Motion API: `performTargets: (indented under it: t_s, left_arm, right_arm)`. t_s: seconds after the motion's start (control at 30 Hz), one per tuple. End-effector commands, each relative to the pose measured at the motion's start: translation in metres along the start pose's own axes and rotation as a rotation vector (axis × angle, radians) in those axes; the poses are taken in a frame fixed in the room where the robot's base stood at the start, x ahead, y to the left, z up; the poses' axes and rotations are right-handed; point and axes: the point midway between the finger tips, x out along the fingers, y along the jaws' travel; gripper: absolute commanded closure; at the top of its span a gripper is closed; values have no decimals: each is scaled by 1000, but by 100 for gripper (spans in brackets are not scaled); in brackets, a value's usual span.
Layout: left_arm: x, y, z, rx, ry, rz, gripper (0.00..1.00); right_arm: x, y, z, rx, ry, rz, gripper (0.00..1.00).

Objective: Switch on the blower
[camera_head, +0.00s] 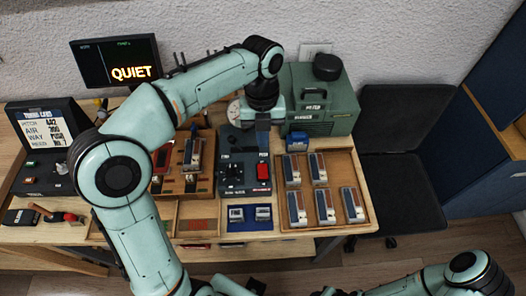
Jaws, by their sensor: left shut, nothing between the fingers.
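A green box-shaped machine (326,88) with a black round cap stands at the back right of the bench; it looks like the blower. A dark control box (232,180) sits in front of it, with a black knob or lever on its left half and a red switch (263,171) on its right half. My left gripper (263,148) points down just above and behind the red switch, shut and empty. I cannot tell whether it touches the box. The gripper and wrist hide the box's back edge.
A wooden tray (347,158) with several grey-and-red parts lies right of the control box. A blue mat (249,225) with two small blocks is in front. A screen (115,62) reads "QUIET". A sign case (46,122) stands at left. A black chair (400,145) is at right.

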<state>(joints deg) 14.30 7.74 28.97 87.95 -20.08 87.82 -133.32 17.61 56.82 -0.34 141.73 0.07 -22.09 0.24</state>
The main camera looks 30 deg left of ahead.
Motion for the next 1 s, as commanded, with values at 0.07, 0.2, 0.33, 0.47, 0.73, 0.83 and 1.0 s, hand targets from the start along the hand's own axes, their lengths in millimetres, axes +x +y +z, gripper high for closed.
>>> performTargets:
  t_s: [0.07,0.2,0.33,0.47,0.73,0.83,1.0]
  left_arm:
    - [14,1,0,-1,4,3,100]
    - [44,2,-1,-1,6,4,100]
    - [72,2,-1,-1,5,4,100]
    - [98,1,-1,0,5,3,100]
    - [128,0,0,0,1,1,100]
    - [131,0,0,0,1,1,100]
    - [132,0,0,0,0,0,100]
  right_arm:
    - [5,3,2,1,-3,1,57]
    - [14,7,6,3,-8,3,57]
    - [20,10,8,4,-12,4,57]
    - [24,12,9,5,-15,5,57]
    - [28,14,11,6,-17,6,57]
    - [29,14,11,6,-17,6,57]
    - [28,14,11,6,-17,6,57]
